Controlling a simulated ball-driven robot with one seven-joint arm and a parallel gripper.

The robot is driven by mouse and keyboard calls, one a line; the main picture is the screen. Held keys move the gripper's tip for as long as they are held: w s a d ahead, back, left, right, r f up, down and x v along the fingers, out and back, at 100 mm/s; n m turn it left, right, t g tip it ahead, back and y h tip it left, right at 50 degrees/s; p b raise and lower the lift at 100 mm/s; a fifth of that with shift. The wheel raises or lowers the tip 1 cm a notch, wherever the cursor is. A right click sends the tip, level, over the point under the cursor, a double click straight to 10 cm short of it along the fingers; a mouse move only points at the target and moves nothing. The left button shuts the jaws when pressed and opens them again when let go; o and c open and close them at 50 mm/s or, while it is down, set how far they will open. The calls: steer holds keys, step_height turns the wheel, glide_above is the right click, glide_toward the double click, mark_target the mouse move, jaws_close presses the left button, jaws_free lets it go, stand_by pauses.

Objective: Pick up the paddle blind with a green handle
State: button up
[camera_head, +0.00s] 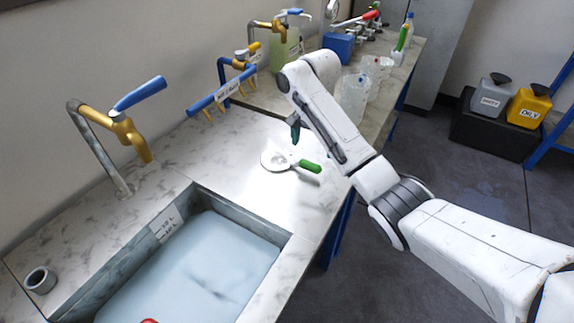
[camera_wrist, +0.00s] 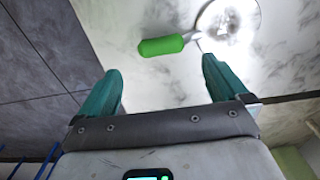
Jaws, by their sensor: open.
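The paddle blind is a round pale metal disc (camera_head: 274,160) with a green handle (camera_head: 310,166). It lies flat on the marble counter behind the sink, with its handle pointing right. In the wrist view the green handle (camera_wrist: 163,45) is at the upper middle, and the bright disc (camera_wrist: 229,20) is at the top right, partly cut off. My gripper (camera_head: 294,130) is above the counter near the blind, apart from it. In the wrist view its two teal fingers (camera_wrist: 158,85) are wide apart with nothing between them.
A water-filled sink (camera_head: 200,270) lies in front of the blind. A brass tap with a blue lever (camera_head: 140,95) and a blue rack (camera_head: 220,92) stand to the left. Clear vessels (camera_head: 355,95) stand behind my arm. Bare counter surrounds the blind.

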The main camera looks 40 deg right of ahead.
mark_target(311, 163)
step_height(311, 163, down, 8)
steer(key=shift+f, duration=0.15)
stand_by(0.3)
steer(key=c, duration=1.5)
